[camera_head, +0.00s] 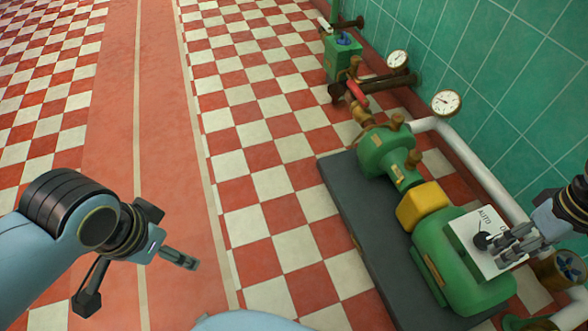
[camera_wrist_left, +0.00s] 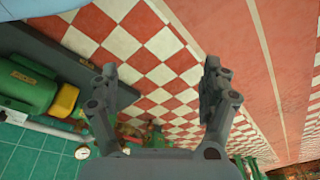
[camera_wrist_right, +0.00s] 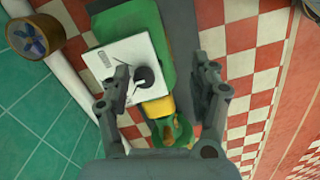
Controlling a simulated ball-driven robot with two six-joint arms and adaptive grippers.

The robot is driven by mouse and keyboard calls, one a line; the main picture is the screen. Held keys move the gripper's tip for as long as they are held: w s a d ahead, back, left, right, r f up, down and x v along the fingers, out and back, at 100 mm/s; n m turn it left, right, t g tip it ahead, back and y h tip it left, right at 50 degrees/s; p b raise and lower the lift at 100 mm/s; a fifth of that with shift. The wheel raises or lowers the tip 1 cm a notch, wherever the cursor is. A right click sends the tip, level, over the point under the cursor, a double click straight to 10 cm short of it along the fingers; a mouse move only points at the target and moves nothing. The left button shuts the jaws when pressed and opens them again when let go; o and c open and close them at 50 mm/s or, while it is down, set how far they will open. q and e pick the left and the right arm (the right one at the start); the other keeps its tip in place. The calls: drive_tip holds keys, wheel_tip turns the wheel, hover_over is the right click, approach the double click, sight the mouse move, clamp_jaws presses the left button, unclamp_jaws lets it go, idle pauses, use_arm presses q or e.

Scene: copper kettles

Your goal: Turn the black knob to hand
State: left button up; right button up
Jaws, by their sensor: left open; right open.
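The black knob (camera_head: 481,240) sits on a white panel (camera_head: 468,236) on top of the green motor (camera_head: 443,274). The word AUTO shows on the panel; other lettering is partly covered by my right gripper. My right gripper (camera_head: 508,245) is open, just right of the knob in the head view. In the right wrist view the knob (camera_wrist_right: 144,77) lies between the fingers' lines of sight, nearer the left finger. I cannot tell whether a finger touches it. My left gripper (camera_head: 138,284) is open and empty over the floor, far from the panel.
A yellow coupling (camera_head: 422,204) and green pump (camera_head: 385,152) share the dark base (camera_head: 372,255) with the motor. A white pipe (camera_head: 478,172) and tiled wall run behind. Gauges (camera_head: 445,102) stand near the wall. A red-handled valve (camera_head: 357,90) is farther back. The floor at left is clear.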

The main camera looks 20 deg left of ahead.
sight(487, 239)
drive_tip(key=w+t+b, duration=0.1)
drive_tip(key=w+b, duration=0.2)
drive_tip(key=w, duration=0.4)
drive_tip(key=f+b, duration=0.1)
drive_tip(key=f, duration=0.1)
drive_tip(key=f+b, duration=0.1)
drive_tip(key=f, duration=0.1)
drive_tip(key=f+b, duration=0.1)
drive_tip(key=f, duration=0.1)
drive_tip(key=shift+s+a, duration=0.1)
drive_tip(key=shift+s, duration=0.25)
wheel_tip(487, 239, down, 3)
drive_tip(key=shift+f+b, duration=0.1)
drive_tip(key=shift+b, duration=0.95)
use_arm(q)
drive_tip(key=shift+w+d+f+t+h+b, duration=0.15)
drive_tip(key=shift+w+d+f+t, duration=0.15)
drive_tip(key=shift+w+t, duration=0.4)
drive_tip(key=shift+w+d+f+t+h+b, duration=0.15)
drive_tip(key=shift+w+f+t, duration=0.35)
drive_tip(key=shift+t, duration=0.25)
drive_tip(key=shift+w+d+f+t+h, duration=0.1)
drive_tip(key=shift+w+d+f+t, duration=0.2)
drive_tip(key=shift+w+t, duration=0.45)
use_arm(e)
drive_tip(key=shift+w+f, duration=0.1)
drive_tip(key=shift+f, duration=0.35)
use_arm(q)
drive_tip(key=shift+s, duration=0.1)
